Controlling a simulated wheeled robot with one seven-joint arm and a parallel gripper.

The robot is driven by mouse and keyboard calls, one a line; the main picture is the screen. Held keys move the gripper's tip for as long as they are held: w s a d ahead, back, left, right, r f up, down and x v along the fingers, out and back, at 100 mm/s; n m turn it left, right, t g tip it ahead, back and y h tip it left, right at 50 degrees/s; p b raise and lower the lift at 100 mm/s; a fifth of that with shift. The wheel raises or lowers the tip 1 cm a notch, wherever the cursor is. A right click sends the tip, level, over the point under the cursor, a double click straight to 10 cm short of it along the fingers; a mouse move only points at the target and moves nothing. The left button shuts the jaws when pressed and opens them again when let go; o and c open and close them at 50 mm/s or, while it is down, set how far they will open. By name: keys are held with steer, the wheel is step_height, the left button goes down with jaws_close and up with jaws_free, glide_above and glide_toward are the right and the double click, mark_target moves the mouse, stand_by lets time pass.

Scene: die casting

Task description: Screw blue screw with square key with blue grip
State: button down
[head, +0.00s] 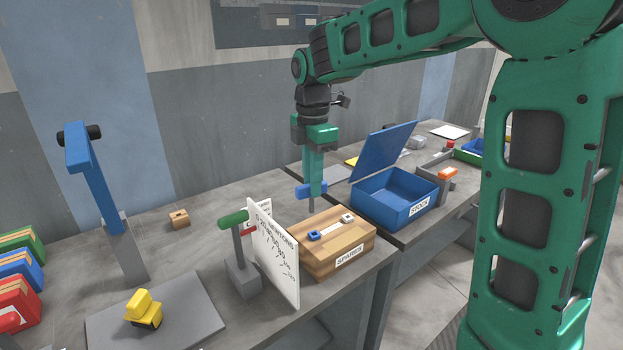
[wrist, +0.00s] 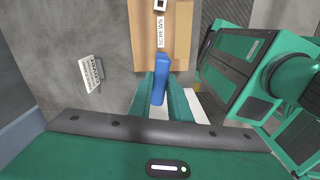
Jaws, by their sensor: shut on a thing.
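My gripper (head: 313,180) is shut on the blue grip (head: 303,191) of a key. The blue grip also shows between the fingers in the wrist view (wrist: 161,72). The key's grey shaft (head: 311,205) points down behind the wooden box, and I cannot tell whether its tip touches anything. The wooden box (head: 335,262) carries a "SPARES" label. In the wrist view a wooden box (wrist: 181,40) has a "SCREWS" label; a pale piece with a dark centre (wrist: 160,4) shows at the top edge.
A white newton scale panel (head: 278,255) and a stand with a green handle (head: 233,219) are left of the box. A blue open box (head: 395,201) marked "STOCK" stands right. A small wooden block (head: 179,218) and a yellow piece (head: 144,308) are further left.

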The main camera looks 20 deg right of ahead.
steer(key=shift+d, duration=0.35)
steer(key=shift+f, duration=2.25)
steer(key=shift+f, duration=1.6)
stand_by(0.7)
steer(key=m, duration=0.5)
steer(key=shift+m, duration=0.3)
